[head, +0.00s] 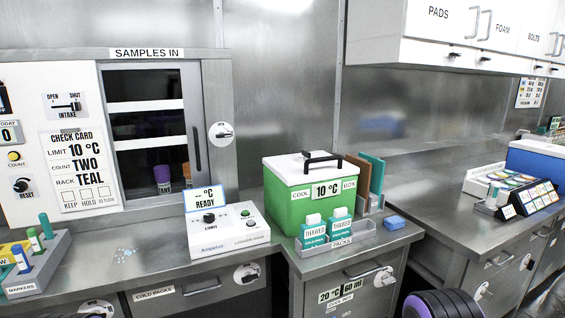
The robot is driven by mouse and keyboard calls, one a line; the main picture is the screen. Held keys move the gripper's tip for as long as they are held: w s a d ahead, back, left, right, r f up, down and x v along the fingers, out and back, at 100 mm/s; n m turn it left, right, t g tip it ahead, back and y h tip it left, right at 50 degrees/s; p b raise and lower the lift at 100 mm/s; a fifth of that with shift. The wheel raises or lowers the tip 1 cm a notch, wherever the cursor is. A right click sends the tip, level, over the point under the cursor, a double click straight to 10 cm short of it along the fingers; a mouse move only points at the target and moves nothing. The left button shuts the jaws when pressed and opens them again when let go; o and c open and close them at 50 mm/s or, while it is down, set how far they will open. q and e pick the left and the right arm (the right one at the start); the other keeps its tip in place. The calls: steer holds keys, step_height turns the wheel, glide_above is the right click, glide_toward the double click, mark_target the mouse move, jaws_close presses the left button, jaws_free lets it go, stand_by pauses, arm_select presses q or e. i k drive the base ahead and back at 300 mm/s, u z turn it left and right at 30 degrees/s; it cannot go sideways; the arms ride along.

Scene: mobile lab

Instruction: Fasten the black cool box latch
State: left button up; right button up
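The green cool box (283,208) stands on the counter right of centre, with its white lid (290,168) resting on top. A black bar-shaped fitting (322,156) stands up from the lid. I cannot tell whether it is the handle or part of the latch, and no separate latch is clear at this size. A label on the front reads "COOL 10 °C BOX".
A grey packs rack (340,240) with two teal "THAWED" packs stands before the box. A white control unit (228,234) stands left of it, a blue block (394,223) to the right. A marker rack (38,272) is far left. Wall cupboards (455,35) hang at upper right.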

mark_target(307, 154)
steer(key=u, duration=0.05)
steer(key=k, duration=0.5)
steer(key=z, duration=1.65)
steer(key=i, duration=1.2)
steer(key=u, duration=1.4)
